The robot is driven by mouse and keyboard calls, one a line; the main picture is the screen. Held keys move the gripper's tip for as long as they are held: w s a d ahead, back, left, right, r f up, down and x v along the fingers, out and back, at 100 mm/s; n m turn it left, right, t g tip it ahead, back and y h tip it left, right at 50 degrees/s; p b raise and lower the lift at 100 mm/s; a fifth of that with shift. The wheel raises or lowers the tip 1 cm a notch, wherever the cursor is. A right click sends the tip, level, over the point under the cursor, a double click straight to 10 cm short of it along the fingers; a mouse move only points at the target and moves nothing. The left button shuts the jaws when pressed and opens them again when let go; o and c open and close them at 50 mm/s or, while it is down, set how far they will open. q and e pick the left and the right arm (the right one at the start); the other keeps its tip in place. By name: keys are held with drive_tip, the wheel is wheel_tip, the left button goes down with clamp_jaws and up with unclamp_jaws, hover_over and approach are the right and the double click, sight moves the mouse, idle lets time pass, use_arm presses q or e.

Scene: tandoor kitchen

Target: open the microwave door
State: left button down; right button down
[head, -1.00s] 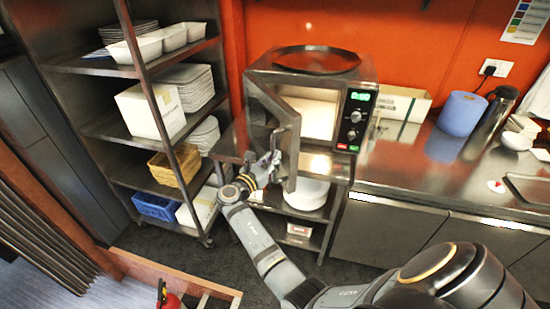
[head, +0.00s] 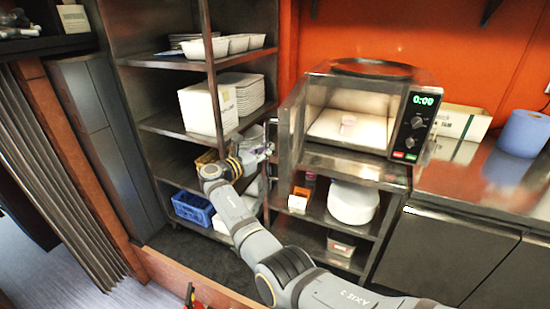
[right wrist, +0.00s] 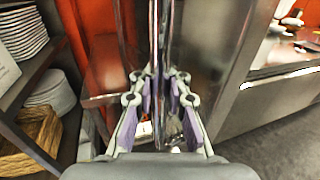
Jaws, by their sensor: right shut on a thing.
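The microwave (head: 316,158) stands on a steel shelf unit, and its display reads 0:00. My right gripper (head: 262,150) is at the free edge of the door, left of the microwave. In the right wrist view, its two purple-padded fingers (right wrist: 160,112) close on either side of the upright door handle (right wrist: 158,60). The handle is partly hidden by the gripper in the head view. My left gripper is out of view.
A metal rack (head: 178,125) with white dishes and a white box (head: 207,108) stands close left of the door and my right gripper. A round dark tray (head: 371,68) lies on the microwave. The steel counter (head: 470,180) is at right.

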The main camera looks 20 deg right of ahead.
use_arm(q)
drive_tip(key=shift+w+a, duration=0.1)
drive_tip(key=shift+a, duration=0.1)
use_arm(e)
drive_tip(key=shift+a+f, duration=0.3)
drive_tip(key=shift+f, duration=0.15)
drive_tip(key=c, duration=1.7)
unclamp_jaws()
drive_tip(key=shift+r, duration=0.1)
drive_tip(key=o, duration=0.4)
drive_tip(key=shift+s+a+r, duration=0.1)
drive_tip(key=shift+a+r, duration=0.25)
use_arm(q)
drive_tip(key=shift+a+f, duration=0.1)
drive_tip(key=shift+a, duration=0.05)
use_arm(e)
drive_tip(key=shift+d, duration=0.35)
